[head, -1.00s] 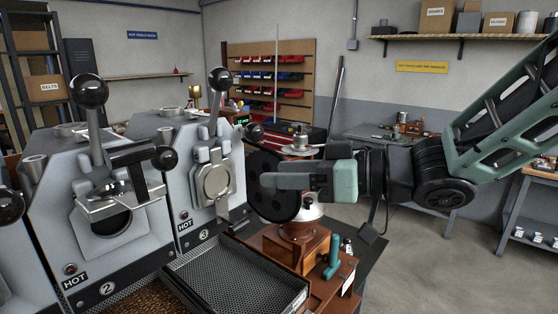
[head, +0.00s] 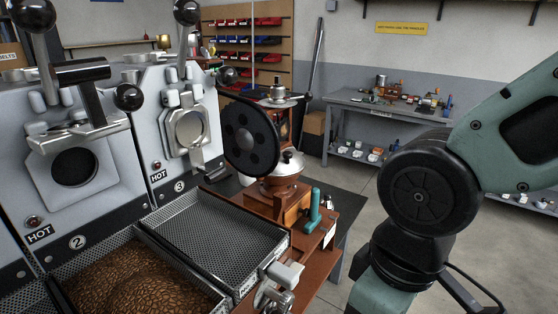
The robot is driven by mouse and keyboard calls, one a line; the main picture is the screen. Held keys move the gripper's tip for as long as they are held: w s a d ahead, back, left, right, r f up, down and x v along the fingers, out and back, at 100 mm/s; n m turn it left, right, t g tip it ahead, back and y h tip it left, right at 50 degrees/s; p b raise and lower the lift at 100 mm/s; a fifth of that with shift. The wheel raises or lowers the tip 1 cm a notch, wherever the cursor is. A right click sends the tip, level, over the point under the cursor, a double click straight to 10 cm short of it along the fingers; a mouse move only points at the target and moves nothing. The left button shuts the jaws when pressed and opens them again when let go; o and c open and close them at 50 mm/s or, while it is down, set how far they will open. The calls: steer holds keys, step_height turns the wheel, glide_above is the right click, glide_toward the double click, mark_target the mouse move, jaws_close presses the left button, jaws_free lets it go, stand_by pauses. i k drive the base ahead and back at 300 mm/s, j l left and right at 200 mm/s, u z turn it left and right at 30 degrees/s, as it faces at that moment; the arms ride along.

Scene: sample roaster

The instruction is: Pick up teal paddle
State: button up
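The teal paddle (head: 315,206) stands upright on the brown wooden bench at the front right of the copper-and-wood grinder. Its narrow teal upper part shows clearly; its lower end is small and hard to make out. My arm fills the right side of the head view, with its lower links running down out of the bottom edge. No part of my arm touches the paddle in the picture.
A mesh tray (head: 215,235) lies left of the paddle, beside a tray of beans (head: 140,238). The grinder (head: 283,180) stands close behind the paddle. The roasters marked HOT (head: 180,125) are at left. A grey metal fitting (head: 275,285) shows at the bottom.

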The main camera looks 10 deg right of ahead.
mark_target(315, 217)
steer(key=j+u, duration=0.1)
steer(key=u, duration=0.65)
steer(key=i+j+u, duration=0.1)
steer(key=u, duration=0.3)
steer(key=z, duration=1.25)
steer(key=k+u, duration=0.1)
steer(key=u, duration=0.25)
steer(key=i+j+u, duration=0.15)
steer(key=i+l, duration=0.05)
steer(key=i, duration=0.05)
